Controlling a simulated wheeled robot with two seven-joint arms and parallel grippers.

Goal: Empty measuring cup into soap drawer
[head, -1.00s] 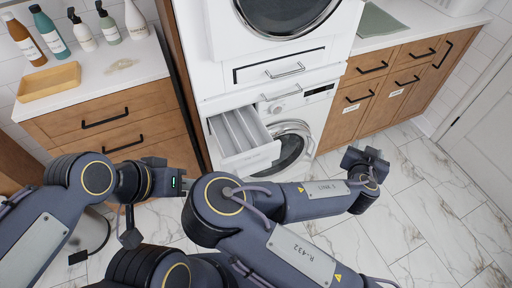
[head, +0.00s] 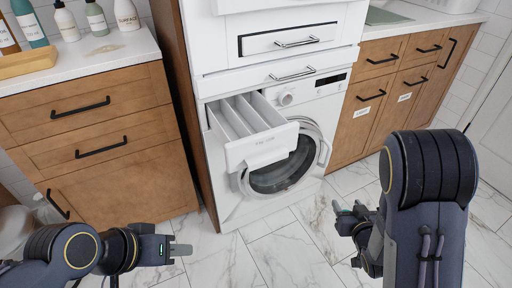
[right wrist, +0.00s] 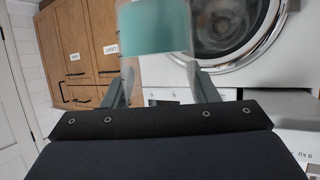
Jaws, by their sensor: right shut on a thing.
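The soap drawer (head: 262,150) is pulled out of the white washing machine (head: 285,165), and its long compartments face up. My right gripper (head: 347,210) is low, to the right of the machine and apart from the drawer. In the right wrist view my right gripper (right wrist: 158,72) is shut on a clear cup-like thing with a teal band, taken as the measuring cup (right wrist: 155,32).
Wooden drawers (head: 100,130) stand left of the machine, with bottles (head: 65,22) and a wooden tray (head: 28,62) on top. A wooden cabinet (head: 375,100) stands on the right. The marble floor (head: 265,245) before the machine is clear.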

